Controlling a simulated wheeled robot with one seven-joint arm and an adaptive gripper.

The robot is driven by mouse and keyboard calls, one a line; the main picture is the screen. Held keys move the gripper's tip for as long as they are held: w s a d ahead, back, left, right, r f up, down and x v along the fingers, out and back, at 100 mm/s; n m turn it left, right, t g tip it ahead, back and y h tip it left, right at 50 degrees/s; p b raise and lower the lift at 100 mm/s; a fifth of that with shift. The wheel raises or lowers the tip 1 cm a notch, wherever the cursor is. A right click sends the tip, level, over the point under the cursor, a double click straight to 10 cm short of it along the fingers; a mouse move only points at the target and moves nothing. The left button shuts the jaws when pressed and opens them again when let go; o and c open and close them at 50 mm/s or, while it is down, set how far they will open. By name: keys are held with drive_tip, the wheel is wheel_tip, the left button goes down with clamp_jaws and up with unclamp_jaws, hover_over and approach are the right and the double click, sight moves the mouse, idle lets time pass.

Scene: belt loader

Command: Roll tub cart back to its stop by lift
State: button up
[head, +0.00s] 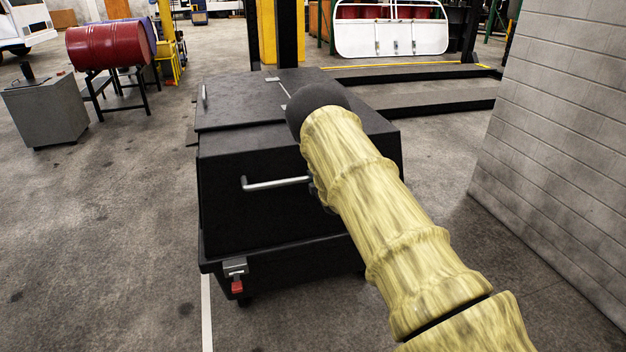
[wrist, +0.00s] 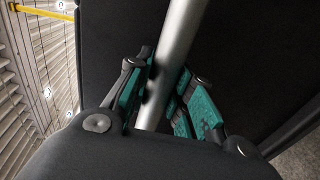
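The tub cart (head: 262,215) is a black box on a low base, with a flat lid (head: 245,98), in the middle of the head view. A silver bar handle (head: 275,183) is on its near face, and its right end is hidden by my arm. A bracket with a red pedal (head: 237,286) sits low on the near left corner. In the wrist view my gripper (wrist: 162,92) has its green-padded fingers on both sides of the handle (wrist: 172,50), closed against it. The head view mostly hides the gripper behind my arm. The stop cannot be made out.
A black lift post (head: 287,35) and low dark platforms (head: 425,93) stand behind the cart. A grey block wall (head: 560,150) is close on the right. A grey cabinet (head: 48,112) and a red drum (head: 105,47) on a stand are at left. The floor (head: 100,240) at front left is clear, with a white line (head: 207,320).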

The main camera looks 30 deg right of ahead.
drive_tip(key=o, duration=0.4)
drive_tip(key=shift+w+d, duration=0.1)
drive_tip(key=shift+w, duration=0.05)
drive_tip(key=v, duration=1.2)
